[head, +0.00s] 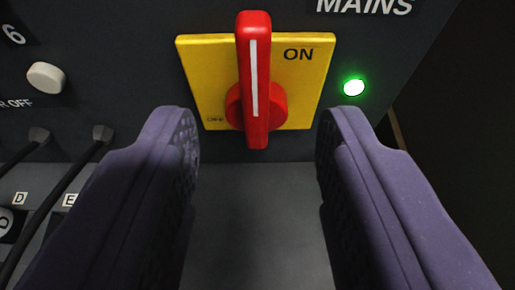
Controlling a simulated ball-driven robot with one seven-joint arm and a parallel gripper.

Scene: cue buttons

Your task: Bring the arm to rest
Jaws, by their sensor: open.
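My gripper (258,150) is open, its two purple fingers reaching in from the lower left and lower right with a wide empty gap between them. Beyond the fingertips, a red rotary switch handle (254,85) stands upright on a yellow plate (205,75) marked ON. A white line runs down the handle. The handle shows between and beyond the fingers, which do not appear to touch it. A green lamp (354,87) to the right of the plate is lit, under the word MAINS.
The dark panel (120,80) fills the back. A pale round button (46,77) sits at the left. Black cables (75,175) hang from sockets at the lower left, beside labels D and E. A grey surface (258,230) shows clear between the fingers.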

